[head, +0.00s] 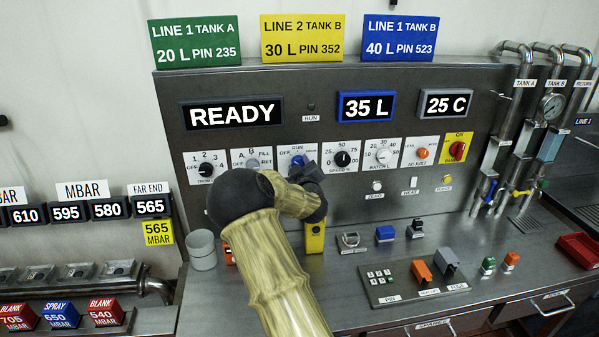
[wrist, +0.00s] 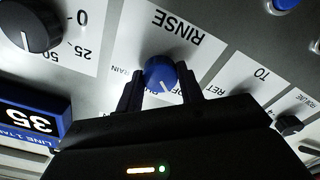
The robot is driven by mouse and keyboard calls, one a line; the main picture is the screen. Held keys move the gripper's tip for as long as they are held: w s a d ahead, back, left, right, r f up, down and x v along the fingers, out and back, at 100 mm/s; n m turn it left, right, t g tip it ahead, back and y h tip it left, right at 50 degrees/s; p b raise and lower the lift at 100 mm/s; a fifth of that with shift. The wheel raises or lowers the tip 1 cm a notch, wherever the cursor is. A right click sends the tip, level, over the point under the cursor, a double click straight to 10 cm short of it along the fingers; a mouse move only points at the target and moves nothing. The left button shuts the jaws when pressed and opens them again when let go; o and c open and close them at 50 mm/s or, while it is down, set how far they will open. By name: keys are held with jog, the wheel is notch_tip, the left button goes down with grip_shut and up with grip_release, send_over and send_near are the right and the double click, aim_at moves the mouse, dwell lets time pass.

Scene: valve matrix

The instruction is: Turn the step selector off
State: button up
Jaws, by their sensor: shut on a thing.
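A blue knob (wrist: 160,75) on a white plate lettered RINSE sits between the fingers of my gripper (wrist: 160,86) in the wrist view. My gripper is shut on it, one finger on each side. A white mark on the knob points down and slightly right in that view. The smaller lettering around the knob is partly hidden by the fingers. In the head view the blue knob (head: 297,161) shows above my arm, on a plate marked OFF and RUN. No label reading "step selector" can be made out.
A READY display (head: 234,113) is above. A grey can (head: 202,250) and small cased devices stand on the bench below.

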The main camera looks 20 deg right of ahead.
dwell(0.4)
jog(key=o, duration=1)
jog(key=shift+s, duration=0.15)
jog(key=b+v, duration=0.4)
jog(key=v, duration=1.3)
jog(key=shift+b, duration=0.3)
jog(key=shift+s+a, duration=0.1)
